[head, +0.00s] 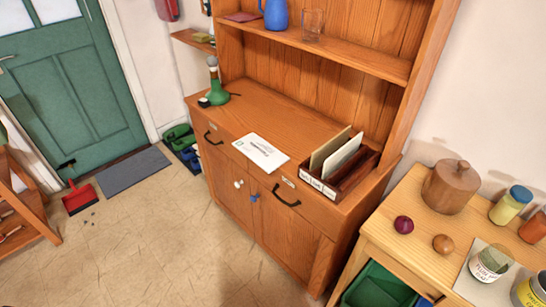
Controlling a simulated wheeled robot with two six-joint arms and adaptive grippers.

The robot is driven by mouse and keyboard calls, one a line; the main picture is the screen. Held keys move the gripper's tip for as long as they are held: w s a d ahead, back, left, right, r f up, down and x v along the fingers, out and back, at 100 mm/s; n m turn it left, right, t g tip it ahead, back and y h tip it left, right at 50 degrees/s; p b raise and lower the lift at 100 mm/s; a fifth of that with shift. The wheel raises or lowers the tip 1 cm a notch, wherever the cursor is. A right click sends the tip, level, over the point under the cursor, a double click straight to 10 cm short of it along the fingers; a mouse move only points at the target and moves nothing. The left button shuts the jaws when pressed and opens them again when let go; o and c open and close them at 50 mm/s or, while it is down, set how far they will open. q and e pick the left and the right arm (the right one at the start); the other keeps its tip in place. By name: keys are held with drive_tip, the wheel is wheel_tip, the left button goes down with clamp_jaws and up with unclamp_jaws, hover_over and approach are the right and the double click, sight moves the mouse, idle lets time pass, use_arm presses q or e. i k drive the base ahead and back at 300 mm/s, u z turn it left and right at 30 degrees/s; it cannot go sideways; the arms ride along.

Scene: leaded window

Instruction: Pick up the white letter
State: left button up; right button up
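A white letter (262,152) with dark print and a small green mark lies flat on the wooden dresser's counter (290,121), near its front edge. To its right stands a dark wooden letter rack (352,180) with white labels on its front. The rack holds a tan envelope (329,148) and a white envelope (343,156), both upright and leaning. Neither of my grippers is in view.
A green-based object (215,88) stands at the counter's left end. A blue jug (275,14) and a glass (312,25) stand on the shelf above. Floor before the dresser is clear.

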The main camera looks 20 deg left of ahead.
sight(260, 152)
drive_tip(key=u, duration=2.05)
drive_tip(key=i, duration=3.65)
drive_tip(key=z, duration=4.55)
